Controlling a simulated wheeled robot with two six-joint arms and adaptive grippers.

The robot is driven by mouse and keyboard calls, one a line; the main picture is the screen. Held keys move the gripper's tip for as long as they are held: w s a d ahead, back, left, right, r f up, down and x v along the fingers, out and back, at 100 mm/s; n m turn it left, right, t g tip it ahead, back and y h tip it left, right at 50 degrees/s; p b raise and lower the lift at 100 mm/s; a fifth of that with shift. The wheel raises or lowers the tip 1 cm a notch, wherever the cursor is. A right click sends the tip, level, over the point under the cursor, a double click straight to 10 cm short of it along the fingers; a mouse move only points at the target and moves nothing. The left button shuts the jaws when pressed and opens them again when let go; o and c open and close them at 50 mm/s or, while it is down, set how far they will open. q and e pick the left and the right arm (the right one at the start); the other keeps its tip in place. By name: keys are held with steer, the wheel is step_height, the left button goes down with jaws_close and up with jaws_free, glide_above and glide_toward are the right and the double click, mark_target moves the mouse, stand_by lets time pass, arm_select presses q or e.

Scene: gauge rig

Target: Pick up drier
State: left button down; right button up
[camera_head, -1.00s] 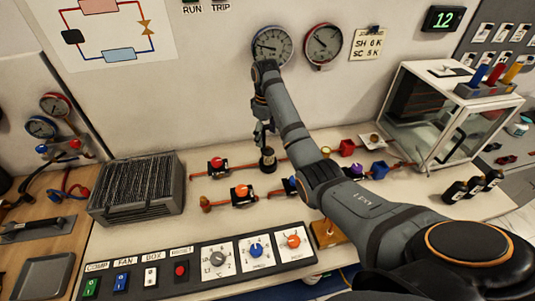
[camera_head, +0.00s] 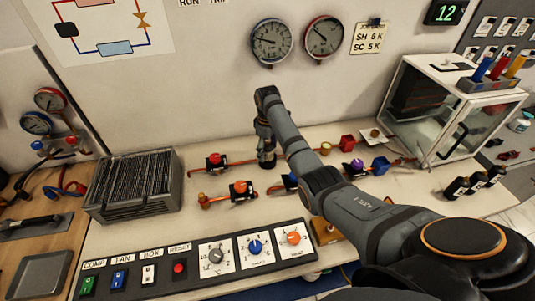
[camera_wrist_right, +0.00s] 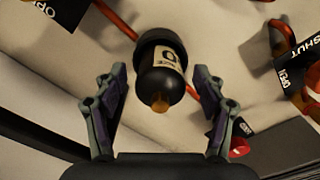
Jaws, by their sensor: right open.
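The drier (camera_wrist_right: 160,70) is a small dark canister with a pale label and a copper-coloured end. In the right wrist view it stands between the spread fingers of my right gripper (camera_wrist_right: 160,110), with a gap on each side. In the head view the gripper (camera_head: 266,148) points down over the drier at the back of the white bench. It hides most of the drier, and only its dark lower part (camera_head: 268,163) shows. My left gripper does not show.
Red pipe runs with valves, one with a red knob (camera_head: 215,160) and one with an orange knob (camera_head: 240,189), lie left of the drier. A finned grey block (camera_head: 135,185) stands farther left. A control panel (camera_head: 200,262) lies in front, and gauges (camera_head: 271,41) hang behind.

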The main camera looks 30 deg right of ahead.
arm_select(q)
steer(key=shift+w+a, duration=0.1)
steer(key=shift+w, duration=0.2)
arm_select(e)
steer(key=c, duration=1.4)
steer(key=shift+c, duration=0.2)
